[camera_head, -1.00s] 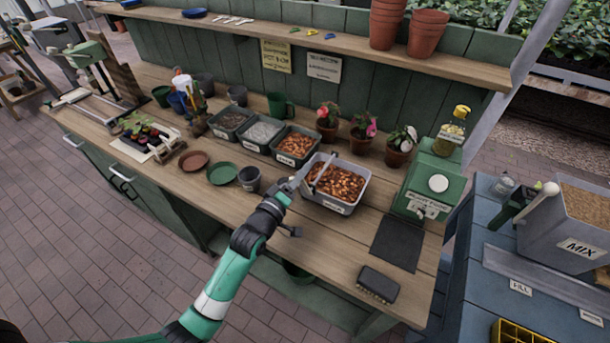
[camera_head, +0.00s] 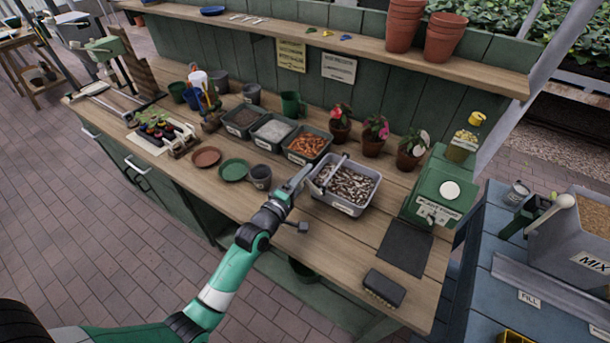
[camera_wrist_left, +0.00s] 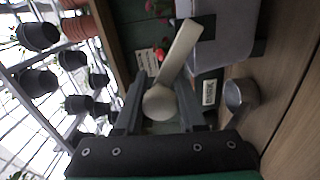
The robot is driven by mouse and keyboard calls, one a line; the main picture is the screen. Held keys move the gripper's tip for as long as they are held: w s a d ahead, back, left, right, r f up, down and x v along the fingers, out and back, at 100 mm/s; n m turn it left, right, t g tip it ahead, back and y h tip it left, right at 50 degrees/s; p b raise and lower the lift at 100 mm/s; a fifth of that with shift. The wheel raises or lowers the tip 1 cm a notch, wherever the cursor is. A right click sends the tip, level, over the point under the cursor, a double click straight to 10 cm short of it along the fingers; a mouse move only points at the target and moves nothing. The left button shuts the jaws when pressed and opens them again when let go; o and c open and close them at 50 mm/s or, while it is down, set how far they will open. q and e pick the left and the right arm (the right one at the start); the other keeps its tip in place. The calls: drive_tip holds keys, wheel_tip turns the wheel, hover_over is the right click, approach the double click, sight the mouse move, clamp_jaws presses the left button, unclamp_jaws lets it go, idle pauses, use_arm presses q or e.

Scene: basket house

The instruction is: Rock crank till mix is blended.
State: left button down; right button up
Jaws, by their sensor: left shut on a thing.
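The grey mixing tub (camera_head: 347,208) stands on the wooden bench. Its mix (camera_head: 348,184) is speckled brown, grey and white. A pale crank bar (camera_head: 333,171) lies across the tub's left part. My left gripper (camera_head: 303,175) is at the tub's left side. In the left wrist view the left gripper (camera_wrist_left: 160,112) is shut around the crank's round pale knob (camera_wrist_left: 160,101), with the crank arm (camera_wrist_left: 181,52) running off to the upper right. The tub's wall (camera_wrist_left: 225,45) shows there too. My right gripper is out of view.
Bins of dark, pale and orange material (camera_head: 307,144) stand behind the tub, with potted flowers (camera_head: 374,135). A grey cup (camera_head: 260,178) is left of my gripper. A green machine (camera_head: 442,187), dark mat (camera_head: 404,246) and brush (camera_head: 384,288) are to the right.

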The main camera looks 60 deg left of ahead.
use_arm(q)
drive_tip(key=shift+f, duration=0.1)
drive_tip(key=c, duration=0.5)
unclamp_jaws()
drive_tip(key=shift+d, duration=0.1)
drive_tip(key=p+v, duration=0.1)
drive_tip(key=v, duration=1)
drive_tip(key=shift+s+d, duration=0.1)
drive_tip(key=shift+s, duration=0.2)
